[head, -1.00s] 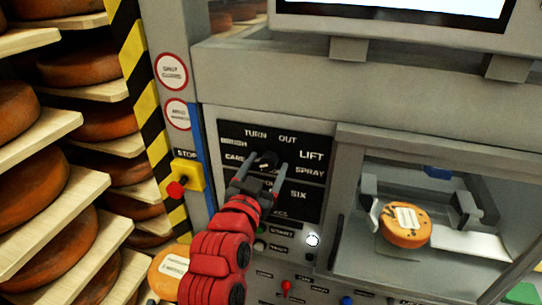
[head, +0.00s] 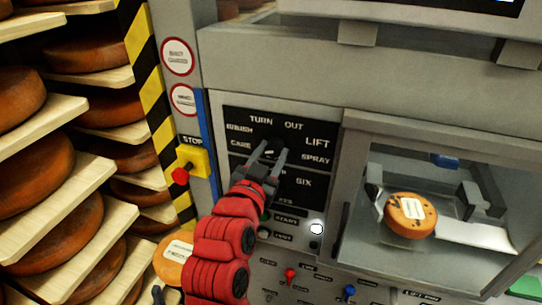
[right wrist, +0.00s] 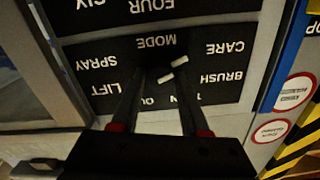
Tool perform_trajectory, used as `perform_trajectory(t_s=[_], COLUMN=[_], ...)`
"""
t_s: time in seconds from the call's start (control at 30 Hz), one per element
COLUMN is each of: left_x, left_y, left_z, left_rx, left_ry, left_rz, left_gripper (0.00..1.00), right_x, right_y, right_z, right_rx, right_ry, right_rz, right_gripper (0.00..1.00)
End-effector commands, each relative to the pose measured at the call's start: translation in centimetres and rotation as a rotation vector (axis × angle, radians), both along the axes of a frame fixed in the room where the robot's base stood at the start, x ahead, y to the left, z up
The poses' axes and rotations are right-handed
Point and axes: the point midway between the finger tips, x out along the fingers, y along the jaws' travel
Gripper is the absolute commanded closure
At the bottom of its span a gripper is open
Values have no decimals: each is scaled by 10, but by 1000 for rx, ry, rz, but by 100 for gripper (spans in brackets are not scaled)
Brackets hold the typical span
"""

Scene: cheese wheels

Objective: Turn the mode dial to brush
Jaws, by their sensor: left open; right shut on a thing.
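The mode dial (right wrist: 165,75) is a small black knob with white marks on a black panel; it also shows in the head view (head: 269,150). Words including TURN, OUT, LIFT, SPRAY, CARE and BRUSH ring it. In the upside-down right wrist view, its white marks slant toward the CARE side; the exact setting is unclear. My right gripper (head: 270,155), on the red arm, is shut on the dial, one finger on each side. My left gripper (head: 158,295) shows only as a small dark part at the bottom left edge, open; most of it is hidden.
A yellow stop box with a red button (head: 181,176) is left of the panel. Start and other buttons, plus red and blue levers (head: 290,275), are below. A glazed chamber with a cheese wheel (head: 410,214) is at right. Shelves of cheese (head: 45,180) stand at left.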

Motion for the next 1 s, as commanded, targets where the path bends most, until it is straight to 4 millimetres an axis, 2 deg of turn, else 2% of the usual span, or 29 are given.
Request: perform_trajectory(t_s=[0.03,0.17,0.33,0.6,0.8,1.0], left_x=[0,0,0,0,0,0], left_y=[0,0,0,0,0,0], left_z=[-12,-38,-85,-155,-195,-220], left_rx=[0,0,0,0,0,0], left_ry=[0,0,0,0,0,0], left_rz=[0,0,0,0,0,0], left_gripper=[0,0,0,0,0,0], right_x=[0,0,-1,-1,0,0], right_y=[0,0,-1,-1,-1,-1], right_z=[-5,-9,-13,-12,-11,-7], right_rx=[12,56,143,321,460,591], right_ry=[-7,-22,-52,-107,-148,-190], right_rz=[-1,-1,-1,-1,-1,-2], right_gripper=[100,100,100,100,100,100])
